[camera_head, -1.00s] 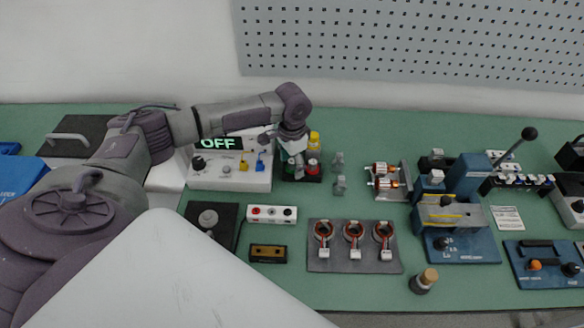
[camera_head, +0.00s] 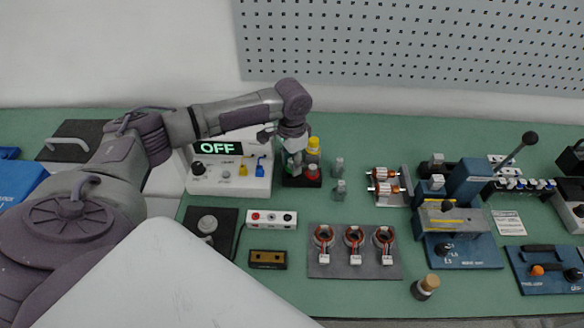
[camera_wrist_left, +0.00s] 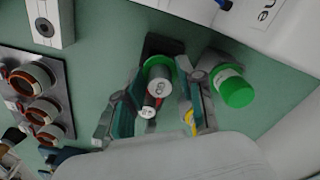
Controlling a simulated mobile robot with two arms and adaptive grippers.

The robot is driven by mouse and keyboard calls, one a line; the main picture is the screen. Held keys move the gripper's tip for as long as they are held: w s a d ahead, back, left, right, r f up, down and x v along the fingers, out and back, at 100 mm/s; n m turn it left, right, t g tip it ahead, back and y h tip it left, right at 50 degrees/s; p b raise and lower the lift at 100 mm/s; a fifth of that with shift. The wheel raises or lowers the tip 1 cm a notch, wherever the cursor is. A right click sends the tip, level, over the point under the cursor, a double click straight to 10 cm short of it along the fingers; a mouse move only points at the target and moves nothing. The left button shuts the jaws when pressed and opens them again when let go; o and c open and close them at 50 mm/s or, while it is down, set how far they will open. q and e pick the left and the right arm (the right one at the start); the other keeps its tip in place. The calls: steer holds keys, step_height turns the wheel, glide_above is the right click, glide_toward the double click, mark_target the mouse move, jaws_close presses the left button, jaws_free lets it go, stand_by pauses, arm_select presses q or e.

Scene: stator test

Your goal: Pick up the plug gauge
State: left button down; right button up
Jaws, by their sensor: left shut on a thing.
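My left gripper (camera_head: 292,168) is over the black stand behind the bench's middle. In the left wrist view its two fingers (camera_wrist_left: 155,108) are closed around a grey cylinder with a green collar, which I take to be the plug gauge (camera_wrist_left: 157,84). A little red shows just below it. The fingers hide its sides, and I cannot tell whether its far end is clear of the stand. In the head view it is mostly hidden by the gripper. My right gripper is in neither view.
A green cylinder (camera_wrist_left: 236,90) is right of the fingers. The white unit reading OFF (camera_head: 228,178) is just left. Two grey posts (camera_head: 339,188) stand to the right.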

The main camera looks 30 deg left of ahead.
arm_select(q)
step_height(320, 180, up, 2)
steer(key=shift+w, duration=0.1)
steer(key=w+d+r+b, duration=0.1)
steer(key=w+d+r, duration=0.1)
steer(key=d, duration=0.3)
steer(key=w+d+r+b, duration=0.1)
steer(key=w+d+r, duration=0.1)
steer(key=d+r, duration=0.2)
steer(key=shift+d+r, duration=0.35)
steer(key=shift+d, duration=0.7)
